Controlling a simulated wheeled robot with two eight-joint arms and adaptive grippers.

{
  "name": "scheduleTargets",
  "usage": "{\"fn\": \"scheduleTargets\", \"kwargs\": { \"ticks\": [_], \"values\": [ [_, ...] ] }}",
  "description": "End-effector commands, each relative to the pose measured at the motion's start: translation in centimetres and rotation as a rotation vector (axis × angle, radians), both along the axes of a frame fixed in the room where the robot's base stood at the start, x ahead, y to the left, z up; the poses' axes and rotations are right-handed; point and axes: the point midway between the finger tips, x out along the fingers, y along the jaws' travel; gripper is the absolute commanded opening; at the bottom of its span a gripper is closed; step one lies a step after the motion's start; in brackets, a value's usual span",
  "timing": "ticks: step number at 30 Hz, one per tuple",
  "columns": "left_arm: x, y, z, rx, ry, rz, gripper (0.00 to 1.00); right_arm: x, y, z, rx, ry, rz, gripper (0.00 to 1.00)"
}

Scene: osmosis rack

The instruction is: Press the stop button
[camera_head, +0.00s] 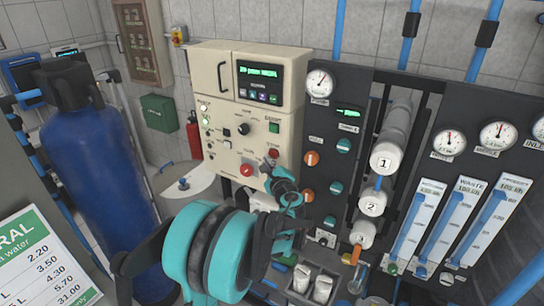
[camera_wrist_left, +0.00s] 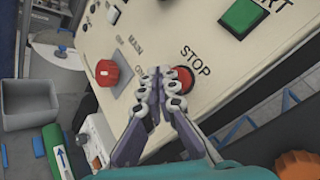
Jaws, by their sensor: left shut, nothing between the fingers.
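The red stop button (camera_head: 273,153) sits low on the right of the cream control panel (camera_head: 221,110). It also shows in the left wrist view (camera_wrist_left: 184,77), right under the printed word STOP, with its lower left part covered by a finger. My left gripper (camera_head: 268,170) is at the panel, just below the button in the head view. In the left wrist view its closed fingertips (camera_wrist_left: 158,74) lie just left of the button, with nothing between them. I cannot tell whether a finger touches the button. My right gripper is not in view.
A red MAIN knob (camera_head: 247,170) sits left of the fingers, and the green start button (camera_head: 274,127) above the stop button. A rack with gauges and white cylinders (camera_head: 387,158) stands to the right. A blue tank (camera_head: 95,190) stands at left.

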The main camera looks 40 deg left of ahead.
Motion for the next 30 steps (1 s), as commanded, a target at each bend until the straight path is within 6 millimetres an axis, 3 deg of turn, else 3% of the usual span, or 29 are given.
{"fn": "scheduleTargets", "kwargs": {
  "ticks": [30],
  "values": [
    [0.85,0.09,0.04,0.0,0.0,0.0,0.0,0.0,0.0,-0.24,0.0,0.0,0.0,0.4]
  ]
}}
